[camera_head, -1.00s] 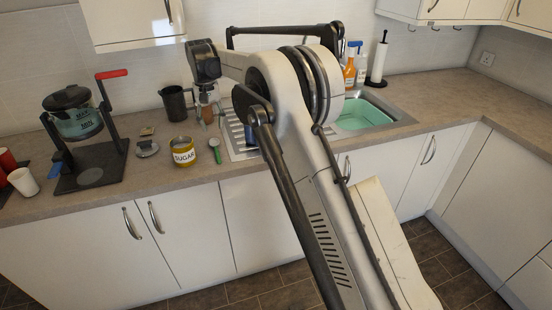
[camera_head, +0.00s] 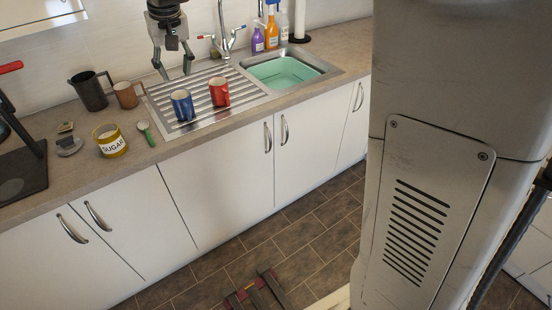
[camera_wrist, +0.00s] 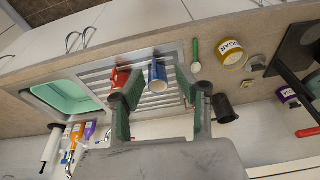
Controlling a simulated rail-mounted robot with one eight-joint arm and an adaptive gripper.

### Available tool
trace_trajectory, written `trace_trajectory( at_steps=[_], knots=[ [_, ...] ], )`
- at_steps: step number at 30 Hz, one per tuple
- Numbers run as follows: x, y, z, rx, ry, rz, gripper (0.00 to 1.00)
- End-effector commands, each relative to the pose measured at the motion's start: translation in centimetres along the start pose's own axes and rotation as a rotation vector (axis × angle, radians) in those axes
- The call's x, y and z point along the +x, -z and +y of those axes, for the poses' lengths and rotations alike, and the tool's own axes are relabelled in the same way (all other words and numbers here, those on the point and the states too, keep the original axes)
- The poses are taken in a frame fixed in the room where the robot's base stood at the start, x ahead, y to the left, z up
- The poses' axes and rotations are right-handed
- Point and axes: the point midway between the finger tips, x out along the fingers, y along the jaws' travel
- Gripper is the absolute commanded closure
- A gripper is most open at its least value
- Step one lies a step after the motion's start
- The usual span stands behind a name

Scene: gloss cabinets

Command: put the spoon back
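The spoon (camera_head: 146,134) has a green handle and lies on the worktop between the sugar pot (camera_head: 110,141) and the draining board (camera_head: 155,103). It also shows in the wrist view (camera_wrist: 195,56), beyond and to the right of my fingers. My gripper (camera_head: 177,75) is open and empty, pointing down above the back of the draining board, well apart from the spoon. In the wrist view my gripper (camera_wrist: 155,90) has its two green-padded fingers spread wide. The sugar pot is yellow and white, open on top.
A blue mug (camera_head: 182,105) and a red mug (camera_head: 219,92) stand on the draining board. A brown mug (camera_head: 127,95) and black jug (camera_head: 91,91) stand behind the spoon. The tap (camera_head: 225,35) and bottles (camera_head: 265,35) are to the right.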

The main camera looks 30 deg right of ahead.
Motion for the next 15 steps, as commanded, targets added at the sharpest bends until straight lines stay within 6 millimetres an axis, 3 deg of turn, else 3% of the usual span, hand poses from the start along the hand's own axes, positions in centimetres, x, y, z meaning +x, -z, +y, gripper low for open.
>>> trace_trajectory(
  at_steps=[6,15],
  knots=[
    [-3.0,-6.3,2.6,0.015,-0.003,0.072,0.67],
    [-4.7,-15.2,5.4,0.034,-0.014,0.17,0.67]
  ],
)
